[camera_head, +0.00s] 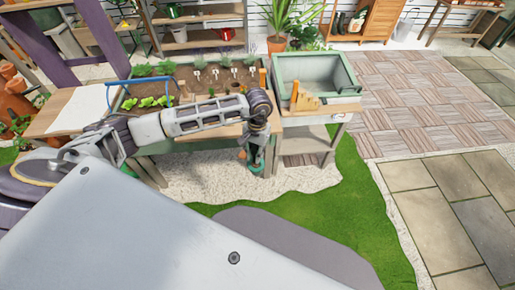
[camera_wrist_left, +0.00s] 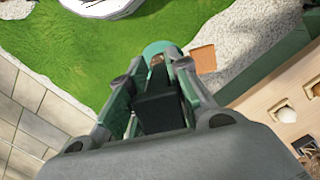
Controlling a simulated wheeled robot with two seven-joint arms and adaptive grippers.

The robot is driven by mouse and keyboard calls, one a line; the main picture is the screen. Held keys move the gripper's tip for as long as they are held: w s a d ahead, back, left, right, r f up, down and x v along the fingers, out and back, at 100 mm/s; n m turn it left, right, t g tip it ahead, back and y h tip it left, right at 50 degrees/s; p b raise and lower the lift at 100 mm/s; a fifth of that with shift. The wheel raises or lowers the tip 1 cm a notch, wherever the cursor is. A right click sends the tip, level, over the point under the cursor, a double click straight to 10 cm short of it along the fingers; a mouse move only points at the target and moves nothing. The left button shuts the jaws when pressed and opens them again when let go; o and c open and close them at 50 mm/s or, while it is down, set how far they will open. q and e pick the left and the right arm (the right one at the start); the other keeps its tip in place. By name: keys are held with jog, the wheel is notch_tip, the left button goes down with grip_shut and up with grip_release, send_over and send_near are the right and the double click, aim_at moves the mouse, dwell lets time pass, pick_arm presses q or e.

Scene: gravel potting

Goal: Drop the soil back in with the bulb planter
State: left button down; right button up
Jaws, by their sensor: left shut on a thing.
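My left gripper (camera_head: 254,150) hangs from the bent arm in front of the raised bed's front edge, above the pale gravel strip. It is shut on a green tool that I take to be the bulb planter (camera_head: 257,169). In the left wrist view its round green end (camera_wrist_left: 160,47) shows beyond the fingers (camera_wrist_left: 158,95). Whether soil is inside it cannot be told. The brown soil bed (camera_head: 185,79) lies behind my arm, with leafy seedlings and white labels in it. My arm hides the bed's front part. My right gripper is not in view.
A green-rimmed sink (camera_head: 346,66) stands right of the bed, with a wooden piece (camera_head: 305,97) at its front. A blue handle (camera_head: 109,95) arches at the bed's left. Potted plants (camera_head: 282,30) stand behind. Grass (camera_head: 355,205) and paving (camera_head: 440,205) lie open at the right.

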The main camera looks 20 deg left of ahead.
pick_arm(q)
jog(key=shift+s+a+r+p, duration=0.3)
jog(key=shift+a+r+p, duration=0.05)
jog(key=shift+r+p, duration=0.3)
jog(key=w+a+r+n+t+h+p, duration=0.1)
jog(key=w+a+r+n+p, duration=0.4)
jog(key=n, duration=1.8)
jog(key=w+a+r+t, duration=0.1)
jog(key=w+a+r, duration=0.3)
jog(key=a, duration=0.2)
jog(key=shift+r+p, duration=0.35)
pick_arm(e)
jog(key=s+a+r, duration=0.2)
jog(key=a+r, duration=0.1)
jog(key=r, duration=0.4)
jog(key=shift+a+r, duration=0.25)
pick_arm(q)
jog(key=shift+n, duration=0.3)
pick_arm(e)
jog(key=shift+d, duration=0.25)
pick_arm(q)
jog(key=shift+n, duration=0.3)
